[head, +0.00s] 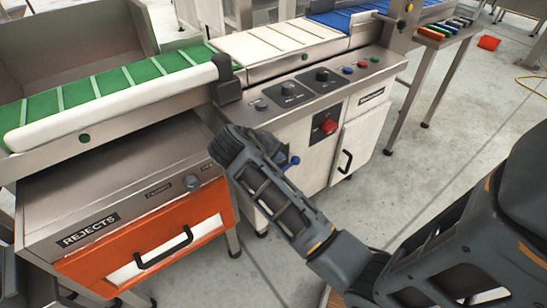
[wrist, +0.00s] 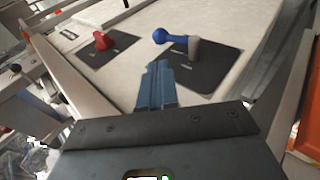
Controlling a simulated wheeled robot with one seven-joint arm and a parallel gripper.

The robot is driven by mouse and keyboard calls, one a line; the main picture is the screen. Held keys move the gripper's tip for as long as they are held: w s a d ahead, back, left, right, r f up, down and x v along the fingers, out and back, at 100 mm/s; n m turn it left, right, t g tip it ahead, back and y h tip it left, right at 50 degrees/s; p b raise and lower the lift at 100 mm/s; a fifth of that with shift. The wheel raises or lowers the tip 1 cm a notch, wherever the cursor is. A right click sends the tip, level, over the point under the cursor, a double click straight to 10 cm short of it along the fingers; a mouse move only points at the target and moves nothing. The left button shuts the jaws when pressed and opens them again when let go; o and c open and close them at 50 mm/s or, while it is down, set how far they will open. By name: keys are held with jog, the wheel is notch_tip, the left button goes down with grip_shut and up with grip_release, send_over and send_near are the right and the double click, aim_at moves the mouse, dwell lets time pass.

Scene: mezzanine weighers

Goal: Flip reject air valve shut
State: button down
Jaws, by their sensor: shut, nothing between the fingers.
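The blue-handled valve shows in the wrist view; its blue lever (wrist: 170,38) points left from a grey hub (wrist: 196,50) on a dark plate (wrist: 184,66). The plate's lettering is too small to read. In the head view, only a small blue part (head: 293,161) shows beside my arm, on the front of the white cabinet. My gripper (wrist: 156,72) is shut and empty, its fingertips just below the lever in the wrist view, seemingly apart from it. In the head view, my arm hides the fingers and most of the valve.
A red switch (head: 327,125) is on the cabinet front near the valve; it also shows in the wrist view (wrist: 103,41). The orange REJECTS drawer (head: 190,228) stands left, beneath the green conveyor (head: 120,90). A cabinet door (head: 357,140) with a black handle is right.

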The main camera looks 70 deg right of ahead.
aim_at(294, 159)
jog(key=b+x, duration=0.2)
jog(key=x, duration=0.7)
jog(key=shift+d+f, duration=0.15)
jog(key=shift+s, duration=0.1)
